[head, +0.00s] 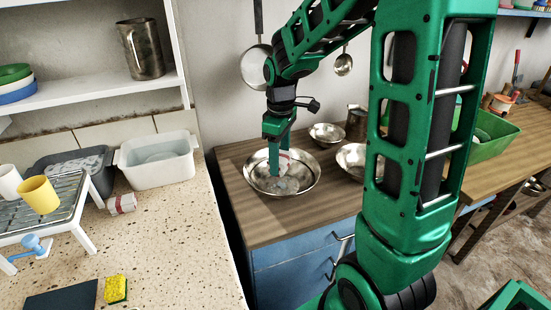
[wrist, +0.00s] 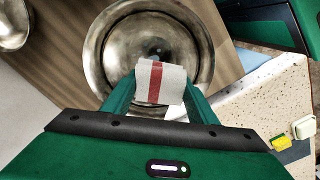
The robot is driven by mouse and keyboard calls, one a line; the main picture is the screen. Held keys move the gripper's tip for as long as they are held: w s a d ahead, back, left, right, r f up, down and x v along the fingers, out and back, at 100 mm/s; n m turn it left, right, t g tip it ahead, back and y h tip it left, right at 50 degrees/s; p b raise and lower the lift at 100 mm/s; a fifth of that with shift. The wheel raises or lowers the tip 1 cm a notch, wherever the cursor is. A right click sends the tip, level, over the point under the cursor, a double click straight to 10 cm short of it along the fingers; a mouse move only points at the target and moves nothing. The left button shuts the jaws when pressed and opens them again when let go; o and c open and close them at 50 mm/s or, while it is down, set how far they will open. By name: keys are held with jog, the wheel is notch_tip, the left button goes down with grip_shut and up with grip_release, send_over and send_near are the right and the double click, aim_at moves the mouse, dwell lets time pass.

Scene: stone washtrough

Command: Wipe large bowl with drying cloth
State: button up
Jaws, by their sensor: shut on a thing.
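The large bowl (head: 254,180) is a shiny, wide metal bowl standing upright on the brown wooden counter. It also fills the top middle of the wrist view (wrist: 116,36). My gripper (head: 280,163) points down into the bowl and is shut on the drying cloth (head: 285,161), pale with a red stripe. In the wrist view the cloth (wrist: 160,82) is between the two green fingers and hangs over the near part of the bowl. Whether the cloth touches the bowl's inside I cannot tell.
Two other metal bowls, one small (head: 326,133) and one (head: 352,158) partly behind my arm, stand right of the large bowl. A metal mug (head: 357,120) is behind. Left, the speckled worktop holds a white basin (head: 157,170), another rolled striped cloth (head: 122,204) and a yellow sponge (head: 116,289).

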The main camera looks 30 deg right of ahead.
jog(key=shift+s+d+f, duration=0.1)
jog(key=shift+d, duration=0.3)
